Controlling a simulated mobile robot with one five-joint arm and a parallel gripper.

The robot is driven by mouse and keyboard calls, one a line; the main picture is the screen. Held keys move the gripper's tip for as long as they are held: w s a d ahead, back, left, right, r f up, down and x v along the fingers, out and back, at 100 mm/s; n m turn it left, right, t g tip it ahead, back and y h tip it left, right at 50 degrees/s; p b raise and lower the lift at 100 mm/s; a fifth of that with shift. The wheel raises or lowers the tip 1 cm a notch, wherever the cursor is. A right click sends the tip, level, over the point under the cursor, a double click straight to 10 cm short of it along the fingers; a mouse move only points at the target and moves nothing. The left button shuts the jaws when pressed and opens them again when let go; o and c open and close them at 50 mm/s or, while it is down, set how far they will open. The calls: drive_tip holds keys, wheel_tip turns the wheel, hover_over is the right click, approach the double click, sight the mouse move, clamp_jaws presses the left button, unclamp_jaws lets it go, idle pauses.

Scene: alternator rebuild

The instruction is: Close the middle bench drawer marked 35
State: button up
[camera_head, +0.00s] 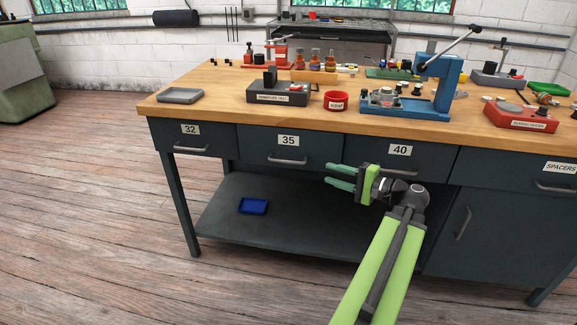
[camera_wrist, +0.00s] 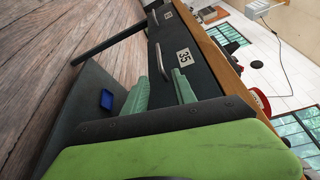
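The drawer marked 35 (camera_head: 262,146) is a dark grey-blue front under the wooden bench top, between drawers 32 (camera_head: 170,134) and 40 (camera_head: 432,157). Its pale label and bar handle (camera_head: 288,161) face me. It looks about level with its neighbours; I cannot make out a clear gap. My gripper (camera_head: 327,174) is open and empty, its two green fingers apart, just right of and slightly below that handle in the head view. In the wrist view the handle (camera_wrist: 160,62) shows beyond and between the open fingertips, with the 35 label (camera_wrist: 184,56) beside it. Contact is not visible.
The bench top (camera_head: 215,84) holds a grey tray (camera_head: 180,95), a red cup (camera_head: 336,100) and a blue press (camera_head: 440,88). A blue tray (camera_head: 253,206) lies on the lower shelf (camera_head: 300,225). The wooden floor at the left is clear.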

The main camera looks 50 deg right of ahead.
sight(288, 161)
drive_tip(key=w+a, duration=0.1)
drive_tip(key=w, duration=0.4)
drive_tip(key=w+a+f+b, duration=0.1)
drive_tip(key=w, duration=0.5)
drive_tip(key=w+a, duration=0.1)
drive_tip(key=w, duration=0.4)
drive_tip(key=shift+w+f, duration=0.2)
drive_tip(key=shift+w, duration=0.2)
drive_tip(key=shift+c, duration=0.3)
clamp_jaws()
